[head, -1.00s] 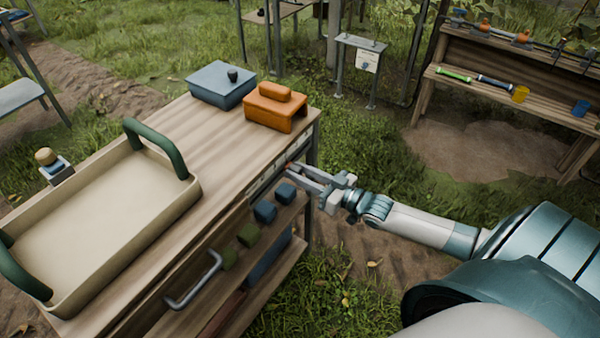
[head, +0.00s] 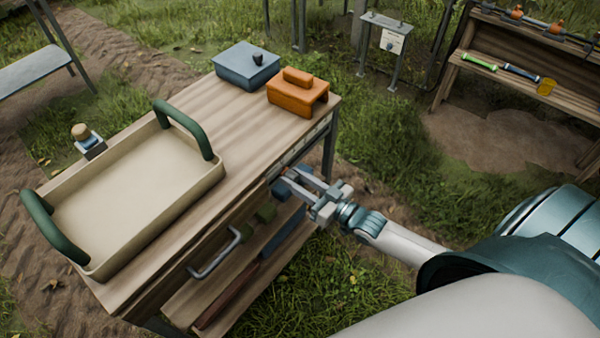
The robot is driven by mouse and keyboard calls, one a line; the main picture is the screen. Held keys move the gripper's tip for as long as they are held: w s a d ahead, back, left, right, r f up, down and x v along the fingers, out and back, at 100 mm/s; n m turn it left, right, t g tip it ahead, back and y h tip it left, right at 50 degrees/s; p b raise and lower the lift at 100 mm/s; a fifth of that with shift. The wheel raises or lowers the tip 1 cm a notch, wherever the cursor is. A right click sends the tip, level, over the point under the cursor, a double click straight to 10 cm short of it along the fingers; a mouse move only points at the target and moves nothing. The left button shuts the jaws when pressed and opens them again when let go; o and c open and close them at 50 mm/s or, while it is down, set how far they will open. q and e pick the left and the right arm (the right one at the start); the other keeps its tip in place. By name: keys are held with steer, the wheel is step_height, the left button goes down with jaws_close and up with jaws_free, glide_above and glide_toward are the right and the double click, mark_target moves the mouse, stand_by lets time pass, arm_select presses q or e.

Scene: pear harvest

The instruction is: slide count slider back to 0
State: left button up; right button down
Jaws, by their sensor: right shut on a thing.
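The count slider's pale scale strip (head: 312,143) runs along the front edge of the wooden bench. My right gripper (head: 284,179) is at this edge, below and left of the orange box. Its jaws are shut on the slider's small knob, which is mostly hidden between the fingertips. A small reddish spot shows beside the tips. The scale's marks are too small to read, so the slider's value cannot be told. My left gripper is not in view.
A cream tray (head: 72,262) with green handles fills the bench's left part. A blue box (head: 246,68) and an orange box (head: 298,97) stand at the back. Grass lies right of the bench.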

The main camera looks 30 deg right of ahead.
steer(key=shift+s+a+f, duration=0.1)
steer(key=shift+s+a, duration=0.05)
steer(key=shift+a, duration=0.05)
steer(key=c, duration=1.7)
jaws_free()
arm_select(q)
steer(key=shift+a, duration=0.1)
arm_select(e)
steer(key=o, duration=0.3)
steer(key=shift+a, duration=0.1)
steer(key=shift+o, duration=0.2)
steer(key=shift+s+d, duration=0.1)
steer(key=shift+d, duration=0.1)
arm_select(q)
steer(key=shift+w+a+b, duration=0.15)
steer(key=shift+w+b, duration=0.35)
steer(key=shift+b, duration=0.15)
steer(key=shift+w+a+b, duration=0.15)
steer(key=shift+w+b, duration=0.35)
steer(key=shift+b, duration=0.1)
arm_select(e)
steer(key=v, duration=1.7)
